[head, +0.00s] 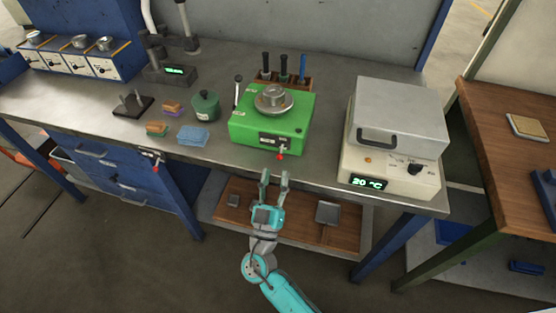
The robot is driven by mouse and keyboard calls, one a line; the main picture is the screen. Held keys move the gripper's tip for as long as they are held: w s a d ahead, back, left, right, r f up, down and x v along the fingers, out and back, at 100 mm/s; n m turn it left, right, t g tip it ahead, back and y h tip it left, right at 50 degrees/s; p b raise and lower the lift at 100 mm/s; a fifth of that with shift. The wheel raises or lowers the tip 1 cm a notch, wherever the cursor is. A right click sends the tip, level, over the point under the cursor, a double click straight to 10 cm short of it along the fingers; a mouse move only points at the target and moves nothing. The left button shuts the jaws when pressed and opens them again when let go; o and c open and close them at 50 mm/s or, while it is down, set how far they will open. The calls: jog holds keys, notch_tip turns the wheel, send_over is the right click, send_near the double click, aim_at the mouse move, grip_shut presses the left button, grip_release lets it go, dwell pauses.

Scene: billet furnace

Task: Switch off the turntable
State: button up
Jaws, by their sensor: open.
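The turntable (249,131) is a green box on the metal bench. A round grey disc (273,101) with a smaller metal cylinder sits on its top. A dark label plate (273,140) and a small red-tipped lever (280,156) are on its front face. I cannot tell which lever position means on or off, or whether the disc spins. My gripper (274,177) is open and empty. In the picture it is just below the red-tipped lever, in front of the bench edge, with its two fingers pointing toward the bench. It appears apart from the lever.
A furnace box (398,118) with a grey lid and a "20 °C" display stands to the right. A green pot (205,105), blue cloths (195,137) and small blocks lie left. Upright-handled tools (284,70) stand behind. Another red-tipped lever (157,163) is on the bench front.

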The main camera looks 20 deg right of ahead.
jog(key=v, duration=0.5)
jog(key=shift+s+f, duration=0.1)
dwell(0.4)
jog(key=s+d+f+n+g+y, duration=0.25)
jog(key=s+d+f, duration=0.2)
jog(key=f, duration=0.25)
jog(key=s+d+f+n+g+y, duration=0.2)
jog(key=s+d+f+g+y, duration=0.15)
jog(key=s+f, duration=0.35)
jog(key=s+f+n+g+y, duration=0.1)
jog(key=s+y, duration=0.1)
jog(key=s, duration=0.3)
jog(key=s+f+g+y, duration=0.1)
jog(key=s+f+y, duration=0.15)
jog(key=s, duration=0.35)
jog(key=s+a+r+m+t+y, duration=0.1)
jog(key=s+r, duration=0.5)
jog(key=r, duration=0.3)
jog(key=s+a+r+m+t+y, duration=0.1)
jog(key=s+r, duration=0.5)
jog(key=r, duration=0.3)
jog(key=shift+a+r+t, duration=0.2)
jog(key=shift+r+t, duration=0.1)
jog(key=shift+t, duration=0.1)
